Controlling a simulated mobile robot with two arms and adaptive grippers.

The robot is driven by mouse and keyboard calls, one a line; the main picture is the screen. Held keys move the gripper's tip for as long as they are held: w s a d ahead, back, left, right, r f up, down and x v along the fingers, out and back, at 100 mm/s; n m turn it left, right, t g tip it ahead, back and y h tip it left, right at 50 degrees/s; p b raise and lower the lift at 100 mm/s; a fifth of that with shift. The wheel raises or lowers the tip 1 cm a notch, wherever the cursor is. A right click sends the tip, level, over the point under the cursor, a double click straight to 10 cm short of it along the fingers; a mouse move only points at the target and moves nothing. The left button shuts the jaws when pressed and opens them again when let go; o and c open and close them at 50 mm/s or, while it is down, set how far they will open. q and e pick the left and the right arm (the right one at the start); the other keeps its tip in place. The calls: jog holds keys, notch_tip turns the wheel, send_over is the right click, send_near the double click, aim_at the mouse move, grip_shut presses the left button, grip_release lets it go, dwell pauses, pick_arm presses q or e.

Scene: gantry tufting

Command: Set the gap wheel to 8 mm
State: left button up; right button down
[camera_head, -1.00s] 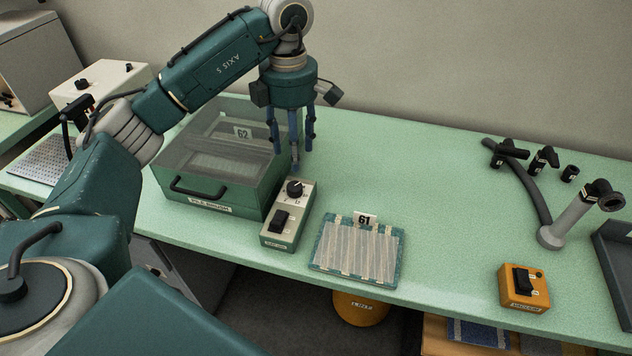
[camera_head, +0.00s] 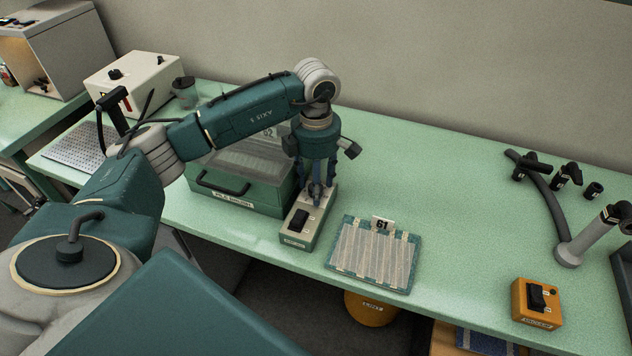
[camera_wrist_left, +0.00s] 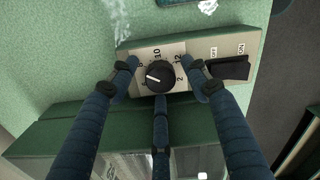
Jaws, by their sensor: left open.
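The gap wheel is a black round dial (camera_wrist_left: 158,76) with a white mark, on a cream scale plate of a grey-green control box (camera_head: 296,236). In the left wrist view the figures 10, 12 and 2 are readable around it. The white mark points left; the figure at its tip is not readable. My left gripper (camera_head: 314,196) points down over the dial end of the box. Its three blue fingers are open and spread around the dial, with space between them and the dial in the left wrist view. In the head view the fingers hide the dial.
A black rocker switch (camera_wrist_left: 229,68) marked ON sits beside the dial. A green drawer box (camera_head: 240,201) stands close left of the control box. A striped sample (camera_head: 372,257) with tag 61 lies to the right. An orange switch box (camera_head: 537,303) is further right. The bench between is clear.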

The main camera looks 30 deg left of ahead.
pick_arm(q)
jog(key=c, duration=1.1)
jog(key=shift+n+b, duration=0.3)
jog(key=shift+b, duration=0.25)
jog(key=shift+c, duration=0.2)
jog(key=o, duration=0.9)
jog(key=shift+o, duration=1.2)
